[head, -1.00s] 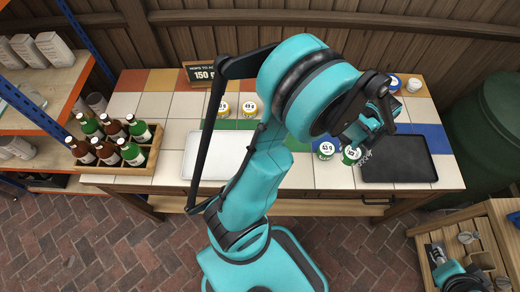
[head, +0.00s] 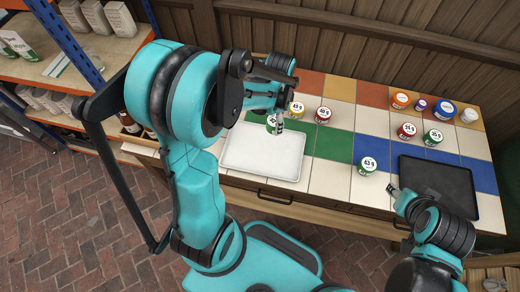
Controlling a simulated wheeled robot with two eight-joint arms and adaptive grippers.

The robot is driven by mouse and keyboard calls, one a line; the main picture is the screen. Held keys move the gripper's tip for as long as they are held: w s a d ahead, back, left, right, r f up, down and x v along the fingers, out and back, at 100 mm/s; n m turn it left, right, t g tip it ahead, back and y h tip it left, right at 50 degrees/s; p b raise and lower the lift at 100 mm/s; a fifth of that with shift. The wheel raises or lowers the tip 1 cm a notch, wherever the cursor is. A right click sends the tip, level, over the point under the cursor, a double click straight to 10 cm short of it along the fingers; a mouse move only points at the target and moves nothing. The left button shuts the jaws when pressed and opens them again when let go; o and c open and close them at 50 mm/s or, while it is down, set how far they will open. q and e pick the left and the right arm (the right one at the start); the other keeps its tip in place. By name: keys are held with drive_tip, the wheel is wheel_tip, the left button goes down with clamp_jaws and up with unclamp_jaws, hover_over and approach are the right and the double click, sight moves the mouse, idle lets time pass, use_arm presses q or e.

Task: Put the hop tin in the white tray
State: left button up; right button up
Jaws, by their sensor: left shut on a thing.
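The white tray (head: 262,158) lies on the tiled table, empty where I can see it. My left gripper (head: 278,124) is shut on a green tin with a white label (head: 271,125), which shows at the tray's far edge. The gripper partly hides this tin, and I cannot tell its height above the tray. Whether it is the hop tin cannot be read. Another green tin, marked 43 g (head: 367,166), stands right of the tray. My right gripper (head: 394,191) is by the black tray's left edge; its jaws are too small to judge.
A yellow tin (head: 297,109) and a red tin (head: 323,115) stand behind the white tray. Another red tin (head: 406,131) and a green tin (head: 432,137) stand behind the black tray (head: 440,181). Orange, purple and blue tins are farther back.

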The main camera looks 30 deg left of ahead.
use_arm(q)
drive_tip(key=shift+s+a+r+m, duration=0.1)
drive_tip(key=shift+s+a+m, duration=0.05)
drive_tip(key=shift+a+m, duration=0.25)
drive_tip(key=shift+s+a+f, duration=0.1)
drive_tip(key=shift+a+f, duration=0.1)
drive_tip(key=shift+a, duration=0.1)
drive_tip(key=a+f+b, duration=0.1)
drive_tip(key=a+f, duration=0.1)
drive_tip(key=a, duration=0.1)
drive_tip(key=s+a+f+b, duration=0.1)
drive_tip(key=a+f, duration=0.1)
drive_tip(key=a, duration=0.2)
drive_tip(key=s+a+f+b, duration=0.1)
drive_tip(key=a+f+b, duration=0.1)
drive_tip(key=a, duration=0.1)
drive_tip(key=shift+s+a+f, duration=0.25)
wheel_tip(320, 180, down, 4)
drive_tip(key=shift+f+b, duration=0.15)
drive_tip(key=shift+b, duration=1)
